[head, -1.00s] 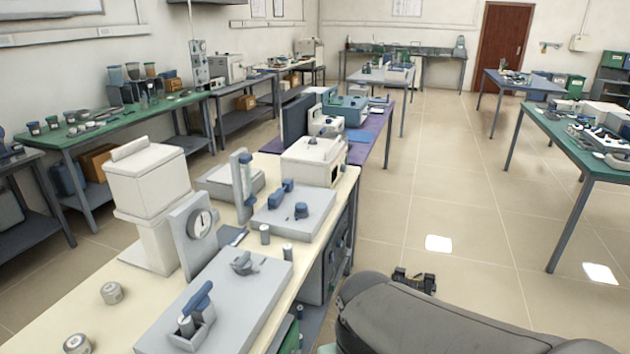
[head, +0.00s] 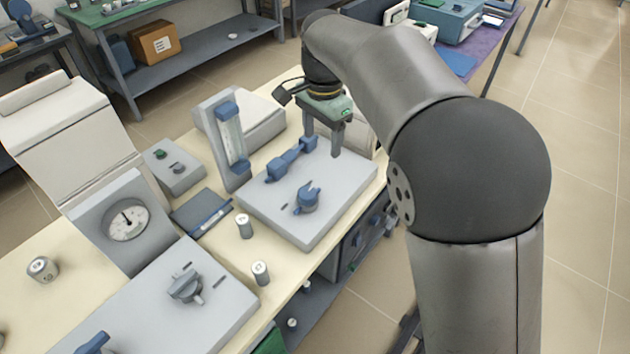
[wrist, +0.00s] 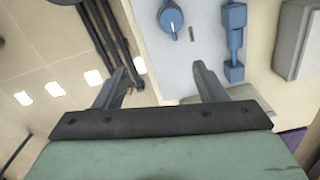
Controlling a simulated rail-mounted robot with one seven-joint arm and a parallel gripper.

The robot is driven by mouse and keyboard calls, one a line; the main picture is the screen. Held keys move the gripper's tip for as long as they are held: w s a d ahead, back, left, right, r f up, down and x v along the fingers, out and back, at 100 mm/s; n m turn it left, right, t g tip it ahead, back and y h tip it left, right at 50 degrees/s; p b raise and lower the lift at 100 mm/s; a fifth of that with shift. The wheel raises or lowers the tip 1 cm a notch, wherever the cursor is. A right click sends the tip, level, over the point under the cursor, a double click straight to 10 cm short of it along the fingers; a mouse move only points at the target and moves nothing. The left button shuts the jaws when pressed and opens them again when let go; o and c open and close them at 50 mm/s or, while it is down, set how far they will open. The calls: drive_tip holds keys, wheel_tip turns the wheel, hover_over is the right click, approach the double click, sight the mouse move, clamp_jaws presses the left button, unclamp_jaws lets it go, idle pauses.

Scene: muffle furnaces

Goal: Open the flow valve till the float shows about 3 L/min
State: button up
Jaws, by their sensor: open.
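The flowmeter (head: 232,142) is an upright grey stand with a clear scaled tube and blue end fittings. Its float and reading are too small to make out. Beside it, a flat grey panel (head: 335,190) carries a round blue knob (head: 307,200) with a pointer and a blue inline fitting (head: 290,160). In the wrist view the blue knob (wrist: 171,18) and the blue fitting (wrist: 234,40) lie beyond the fingertips. My gripper (head: 323,146) is open and empty above the panel's far right part, apart from the knob; its spread fingers also show in the wrist view (wrist: 159,72).
A dial gauge (head: 127,220) on a grey stand and a second panel (head: 160,310) with a grey knob (head: 186,288) stand nearer left. Small metal cylinders (head: 244,226) (head: 260,272) stand between the panels. A small control box (head: 174,168) sits behind.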

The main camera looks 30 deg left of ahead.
sight(308, 192)
drive_tip(key=a+f, duration=0.1)
drive_tip(key=f, duration=0.5)
drive_tip(key=s+a+f, duration=0.1)
drive_tip(key=f, duration=0.4)
drive_tip(key=a+f+p, duration=0.1)
drive_tip(key=f, duration=0.5)
drive_tip(key=shift+s+f, duration=0.25)
drive_tip(key=shift+f, duration=0.1)
drive_tip(key=c, duration=1)
